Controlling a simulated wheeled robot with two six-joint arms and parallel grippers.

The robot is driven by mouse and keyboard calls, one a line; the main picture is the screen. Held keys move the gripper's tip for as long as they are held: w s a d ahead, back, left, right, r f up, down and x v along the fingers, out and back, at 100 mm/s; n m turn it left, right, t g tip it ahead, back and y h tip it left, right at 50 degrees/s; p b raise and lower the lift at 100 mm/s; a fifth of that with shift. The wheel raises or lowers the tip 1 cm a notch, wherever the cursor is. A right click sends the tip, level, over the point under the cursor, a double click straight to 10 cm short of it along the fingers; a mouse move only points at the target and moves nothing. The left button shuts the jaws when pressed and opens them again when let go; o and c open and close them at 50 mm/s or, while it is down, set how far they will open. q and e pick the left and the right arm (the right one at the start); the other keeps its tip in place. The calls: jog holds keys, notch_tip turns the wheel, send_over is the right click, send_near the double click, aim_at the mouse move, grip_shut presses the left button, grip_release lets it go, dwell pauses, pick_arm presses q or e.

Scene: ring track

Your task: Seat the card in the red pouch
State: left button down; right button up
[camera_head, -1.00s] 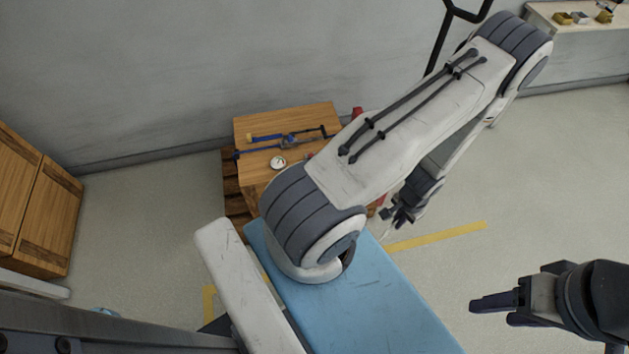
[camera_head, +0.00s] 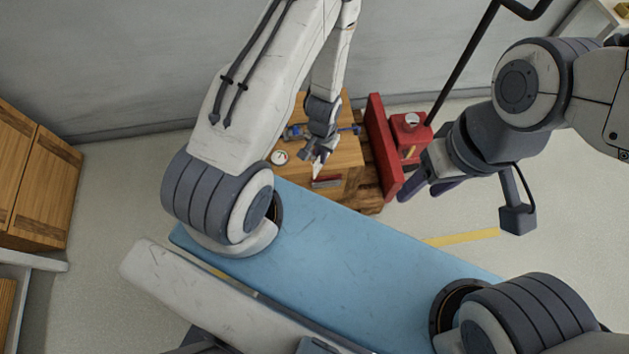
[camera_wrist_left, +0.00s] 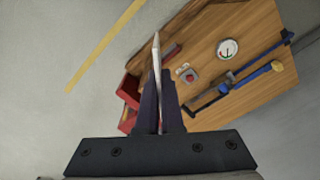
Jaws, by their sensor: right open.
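My left gripper (camera_head: 320,148) hangs above the wooden table. It is shut on a thin pale card (camera_head: 317,169), which points down between its fingers. The card also shows edge-on in the left wrist view (camera_wrist_left: 157,58). A small, flat dark-red piece, seemingly the red pouch (camera_head: 326,182), lies near the table's front edge, just below the card's tip. It shows beside the card in the left wrist view (camera_wrist_left: 172,53). The card and pouch look apart; the pouch's opening is too small to make out. My right gripper (camera_head: 427,186) is open and empty, right of the table.
The table (camera_head: 345,153) also bears a round dial (camera_head: 280,157) and blue clamp-like tools (camera_head: 296,132). A small box with a red button (camera_wrist_left: 190,75) shows in the wrist view. A tall red panel (camera_head: 383,145) and a red stand (camera_head: 407,128) are at the table's right.

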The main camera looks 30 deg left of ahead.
pick_arm(q)
jog(key=w+d+f+m+b, duration=0.35)
jog(key=f+b, duration=0.55)
jog(key=b, duration=0.7)
jog(key=m+b, duration=0.7)
jog(key=b, duration=1.6)
send_over(327, 173)
jog(key=s, duration=0.1)
jog(key=f, duration=1.4)
jog(key=shift+s+d+f, duration=0.15)
jog(key=shift+d+f, duration=0.05)
jog(key=shift+d, duration=0.05)
notch_tip(327, 173, down, 3)
jog(key=shift+f+b, duration=0.15)
jog(key=shift+b, duration=0.45)
jog(key=shift+f, duration=0.25)
jog(key=shift+f, duration=0.65)
jog(key=c, duration=1.3)
grip_release()
jog(key=shift+c, duration=0.2)
jog(key=shift+r, duration=0.2)
